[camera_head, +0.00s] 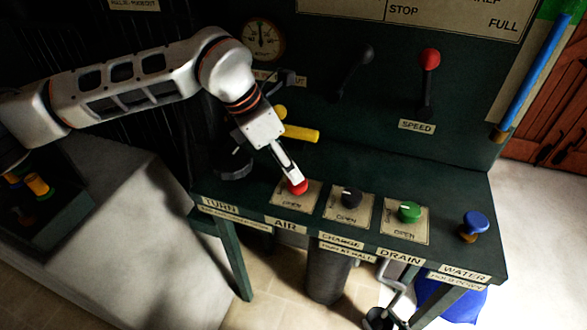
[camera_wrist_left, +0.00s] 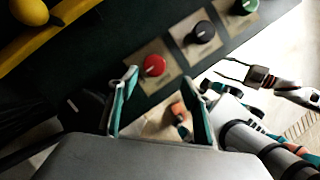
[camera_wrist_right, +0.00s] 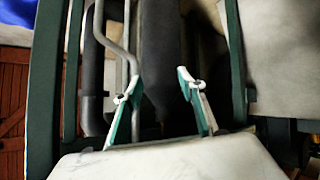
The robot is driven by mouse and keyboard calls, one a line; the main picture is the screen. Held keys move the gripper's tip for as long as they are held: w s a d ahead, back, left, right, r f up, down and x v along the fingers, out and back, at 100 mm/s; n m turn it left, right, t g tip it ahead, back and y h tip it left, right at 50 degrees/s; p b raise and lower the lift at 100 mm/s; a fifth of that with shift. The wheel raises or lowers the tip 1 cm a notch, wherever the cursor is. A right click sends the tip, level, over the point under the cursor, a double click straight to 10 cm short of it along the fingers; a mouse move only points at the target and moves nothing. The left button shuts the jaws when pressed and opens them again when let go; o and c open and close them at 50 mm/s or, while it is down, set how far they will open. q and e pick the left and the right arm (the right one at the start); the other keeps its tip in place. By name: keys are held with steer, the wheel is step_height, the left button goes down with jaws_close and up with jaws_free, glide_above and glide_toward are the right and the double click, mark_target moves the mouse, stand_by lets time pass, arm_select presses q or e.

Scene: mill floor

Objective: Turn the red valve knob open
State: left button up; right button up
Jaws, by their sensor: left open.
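The red valve knob (camera_head: 297,187) sits on a beige plate above the AIR label; the plate's lettering reads OPEN.
A black knob (camera_head: 351,197), a green knob (camera_head: 410,211) and a blue knob (camera_head: 475,222) stand to the right on the dark green bench. A yellow handle (camera_head: 300,133) lies behind the left gripper. A red-topped lever (camera_head: 429,60) and a gauge (camera_head: 263,40) are on the back panel.

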mark_target(297, 187)
arm_select(q)
steer(key=x, duration=0.4)
steer(key=b+x, duration=0.1)
steer(key=x, duration=0.1)
steer(key=shift+w+a+f, duration=0.2)
steer(key=shift+w+f, duration=0.2)
steer(key=shift+w+d+f, duration=0.1)
steer(key=shift+d+f, duration=0.05)
steer(key=shift+f, duration=0.15)
steer(key=c, duration=1.1)
arm_select(e)
steer(key=shift+s+d+f, duration=0.1)
steer(key=shift+s+f, duration=0.05)
steer(key=shift+f, duration=0.3)
